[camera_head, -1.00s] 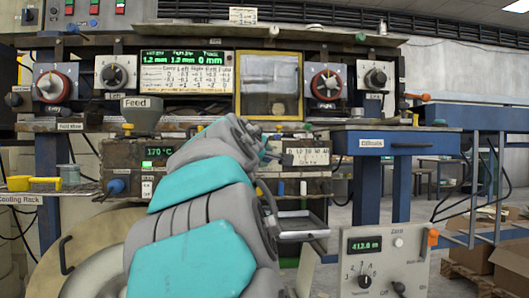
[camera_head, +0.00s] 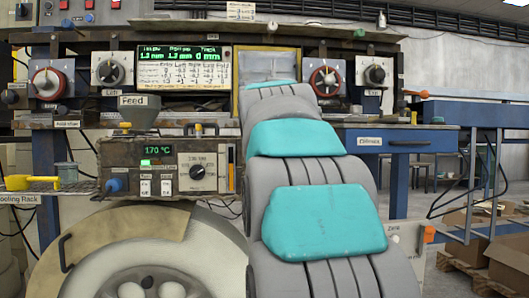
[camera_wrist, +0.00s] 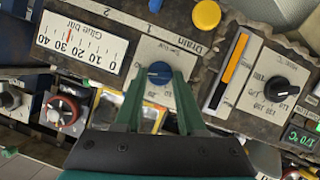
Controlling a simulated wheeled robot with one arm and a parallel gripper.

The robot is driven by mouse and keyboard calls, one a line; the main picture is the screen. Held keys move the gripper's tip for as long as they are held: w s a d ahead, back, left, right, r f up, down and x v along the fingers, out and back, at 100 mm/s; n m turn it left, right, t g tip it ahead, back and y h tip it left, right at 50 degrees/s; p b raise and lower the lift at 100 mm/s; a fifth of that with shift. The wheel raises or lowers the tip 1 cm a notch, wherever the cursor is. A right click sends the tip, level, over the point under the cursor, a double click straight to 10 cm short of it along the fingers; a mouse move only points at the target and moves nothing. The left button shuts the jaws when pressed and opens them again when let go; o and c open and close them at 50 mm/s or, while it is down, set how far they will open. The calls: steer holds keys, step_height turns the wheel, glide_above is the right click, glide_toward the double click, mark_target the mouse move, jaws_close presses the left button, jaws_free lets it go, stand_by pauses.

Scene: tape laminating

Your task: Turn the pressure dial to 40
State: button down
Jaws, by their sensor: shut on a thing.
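In the wrist view, the green fingers of my gripper (camera_wrist: 158,86) stand on either side of a blue dial (camera_wrist: 160,72) and are shut on it. The dial sits on a white plate with small lettering that I cannot read. Beside it is a white gauge (camera_wrist: 82,43) marked "Glue Bar", with a scale from 0 to 40. A thin red needle shows near the 30 to 40 end; its exact reading is unclear. In the head view, my arm hides the gripper, the blue dial and the gauge.
A black temperature dial (camera_head: 197,171) is beside a 170 °C display (camera_head: 157,149); the dial also shows in the wrist view (camera_wrist: 282,89). A yellow knob (camera_wrist: 206,14) is close to the blue dial. A blue table (camera_head: 400,142) stands at right.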

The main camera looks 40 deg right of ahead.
steer(key=shift+d+m+t+y, duration=0.15)
steer(key=shift+m+t+y, duration=0.15)
steer(key=shift+m+y, duration=0.5)
steer(key=shift+s+m, duration=0.1)
steer(key=shift+m, duration=0.2)
steer(key=c, duration=0.5)
jaws_free()
steer(key=v, duration=0.7)
steer(key=shift+s+a, duration=0.2)
steer(key=shift+s, duration=0.15)
